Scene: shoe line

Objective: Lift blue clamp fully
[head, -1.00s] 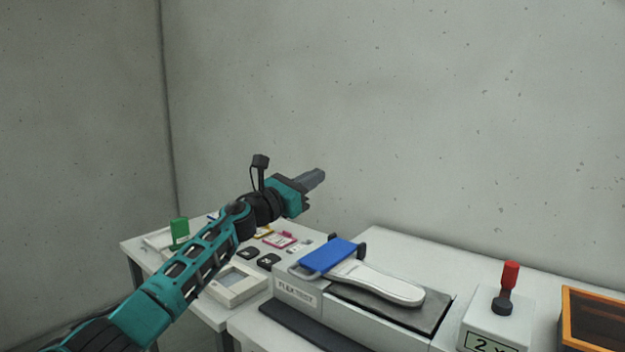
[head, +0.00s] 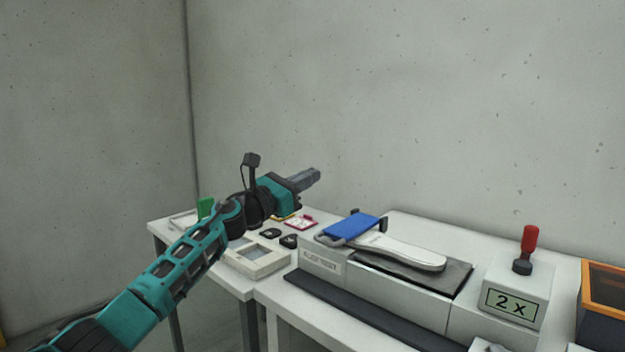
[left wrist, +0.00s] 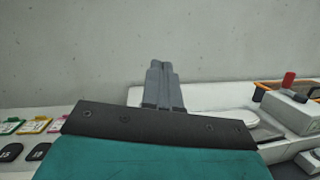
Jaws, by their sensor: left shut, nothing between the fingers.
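The blue clamp (head: 356,227) lies across the heel end of a white shoe sole (head: 405,250) on the flex tester (head: 322,263) in the head view. A grey loop handle sticks out at its left end. The clamp looks nearly flat, tilted slightly. My left gripper (head: 314,175) is shut and empty, held in the air above and to the left of the clamp, apart from it. Its closed fingers (left wrist: 163,85) also show in the left wrist view, where the clamp is hidden and part of the sole shows at right. My right gripper is not in view.
A counter box marked "2 x" (head: 515,300) with a red-topped lever (head: 529,242) stands right of the tester. An orange-rimmed bin (head: 600,272) is at the far right. A white tray (head: 256,262), black pads and cards lie at left. A wall stands behind.

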